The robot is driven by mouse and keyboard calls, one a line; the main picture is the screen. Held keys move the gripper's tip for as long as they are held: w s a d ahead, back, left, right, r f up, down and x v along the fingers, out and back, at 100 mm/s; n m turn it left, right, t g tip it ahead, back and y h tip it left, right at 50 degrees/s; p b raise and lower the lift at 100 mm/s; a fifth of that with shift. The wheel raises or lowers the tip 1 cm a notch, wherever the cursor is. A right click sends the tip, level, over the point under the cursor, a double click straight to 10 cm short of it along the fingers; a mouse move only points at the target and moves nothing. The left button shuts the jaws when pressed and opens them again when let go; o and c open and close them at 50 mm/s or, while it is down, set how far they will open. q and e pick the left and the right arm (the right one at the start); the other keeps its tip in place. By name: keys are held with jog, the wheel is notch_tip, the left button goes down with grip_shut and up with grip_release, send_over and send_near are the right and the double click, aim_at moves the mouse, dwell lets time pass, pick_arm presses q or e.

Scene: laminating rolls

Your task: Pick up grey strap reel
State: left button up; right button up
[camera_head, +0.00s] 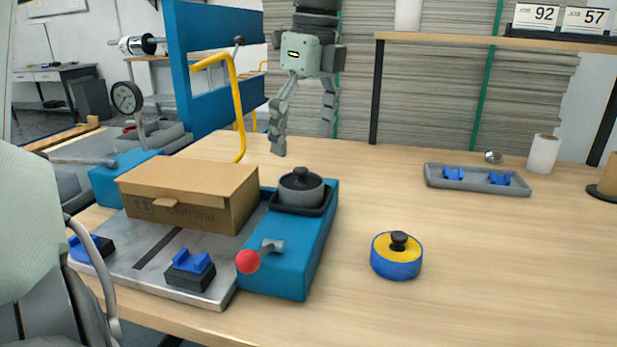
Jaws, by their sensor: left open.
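The grey strap reel (301,189), a round grey drum with a black knob on top, sits in a dark holder on the blue right-hand part of the bench machine (290,255). My left gripper (302,142) points down behind and above the reel in the picture, with its two fingers spread wide and nothing between them. It looks apart from the reel. A second reel, blue with a yellow top and black knob (397,257), lies on the table to the right. My right gripper does not show.
A cardboard box (190,195) lies on the machine just left of the reel. A yellow bent handle (238,110) rises behind it. A grey tray (450,183) with blue pieces and a white roll (542,155) stand at the right. The table's front right is clear.

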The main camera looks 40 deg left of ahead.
aim_at(302, 169)
pick_arm(q)
jog(key=shift+a+f, duration=0.1)
jog(key=shift+f, duration=0.45)
jog(key=f, duration=0.6)
jog(key=shift+a+f+p, duration=0.25)
jog(key=shift+a+p, duration=0.1)
jog(key=shift+a, duration=0.05)
jog(key=c, duration=1.4)
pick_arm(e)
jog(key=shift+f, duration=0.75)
